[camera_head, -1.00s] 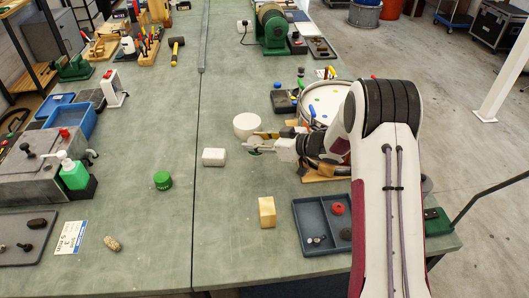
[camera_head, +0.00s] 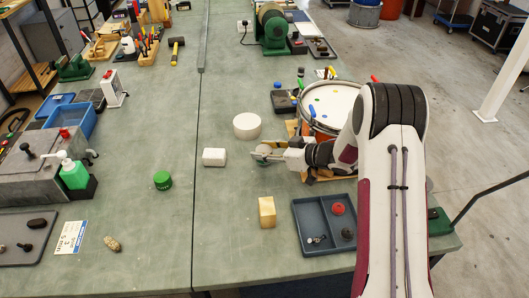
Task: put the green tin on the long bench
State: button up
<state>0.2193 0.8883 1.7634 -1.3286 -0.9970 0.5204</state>
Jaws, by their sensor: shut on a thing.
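The green tin (camera_head: 162,180) stands upright on the long bench (camera_head: 150,235), left of the dark seam, with nothing touching it. My gripper (camera_head: 258,153) is low over the bench right of the seam, well to the right of the tin. Its fingers are shut on a small, pale grey-green thing (camera_head: 265,149), mostly hidden by the fingers. I cannot tell what it is or whether it touches the bench.
A drum (camera_head: 330,104) is behind my wrist. A yellowish block (camera_head: 267,212) and a dark tray (camera_head: 308,246) lie nearer. Bench around the tin is clear.

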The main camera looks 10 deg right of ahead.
jog(key=shift+f, duration=0.5)
jog(key=shift+f, duration=0.1)
jog(key=o, duration=1.1)
jog(key=shift+s+d+r, duration=0.25)
jog(key=shift+d+r, duration=0.1)
jog(key=v, duration=1.1)
